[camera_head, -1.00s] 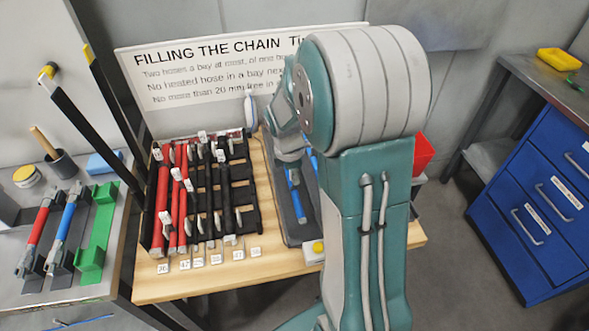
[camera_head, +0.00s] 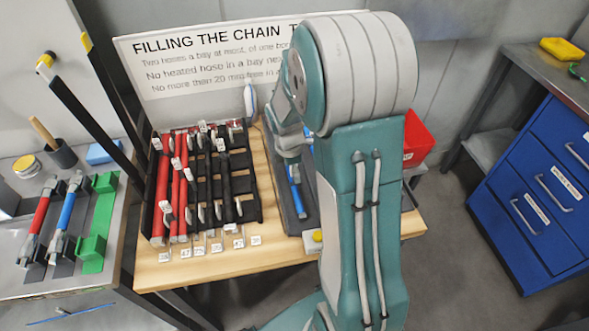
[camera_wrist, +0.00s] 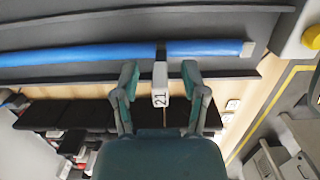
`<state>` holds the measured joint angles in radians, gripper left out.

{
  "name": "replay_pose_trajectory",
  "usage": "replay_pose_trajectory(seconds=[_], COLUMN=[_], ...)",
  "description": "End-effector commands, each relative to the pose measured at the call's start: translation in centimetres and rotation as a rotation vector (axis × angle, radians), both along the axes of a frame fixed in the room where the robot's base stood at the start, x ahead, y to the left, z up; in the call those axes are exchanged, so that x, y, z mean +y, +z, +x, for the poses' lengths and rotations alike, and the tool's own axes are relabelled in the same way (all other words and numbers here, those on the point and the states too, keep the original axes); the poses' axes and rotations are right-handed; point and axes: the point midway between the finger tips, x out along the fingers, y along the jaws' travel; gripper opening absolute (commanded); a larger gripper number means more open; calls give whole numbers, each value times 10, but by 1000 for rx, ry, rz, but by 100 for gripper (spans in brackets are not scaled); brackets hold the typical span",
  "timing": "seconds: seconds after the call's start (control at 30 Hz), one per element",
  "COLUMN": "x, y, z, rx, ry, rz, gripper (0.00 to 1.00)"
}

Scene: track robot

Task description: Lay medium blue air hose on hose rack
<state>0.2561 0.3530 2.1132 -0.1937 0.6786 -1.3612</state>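A blue air hose (camera_wrist: 90,55) lies along a dark grey tray (camera_wrist: 215,18) in the wrist view. It has a black band and a white tag (camera_wrist: 160,98) reading 21. My gripper (camera_wrist: 159,78) is open, with one fingertip on each side of the tag, close to the hose; I cannot tell whether they touch. In the head view part of the blue hose (camera_head: 296,188) shows in the tray, and my arm hides the rest and most of the gripper. The black hose rack (camera_head: 241,160) stands left of the tray, holding red and black hoses at its left and middle.
The rack's right bays look empty. A sign (camera_head: 215,60) stands behind it, and numbered labels line its front on the wooden bench (camera_head: 190,275). A yellow button (camera_wrist: 312,36) is beside the tray. A red bin (camera_head: 418,138) is right of my arm.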

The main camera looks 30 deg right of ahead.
Motion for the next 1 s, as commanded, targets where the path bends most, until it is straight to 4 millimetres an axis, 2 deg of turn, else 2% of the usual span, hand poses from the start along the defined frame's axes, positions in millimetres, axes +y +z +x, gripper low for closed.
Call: replay_pose_trajectory(seconds=[0.2,0.3,0.8,1.0], x=[0,1,12,15], y=[1,8,102,117], z=[0,1,5,4], rx=[1,-1,-3,0], ry=[0,0,0,0], rz=[0,0,-1,0], gripper=[57,57,57,57])
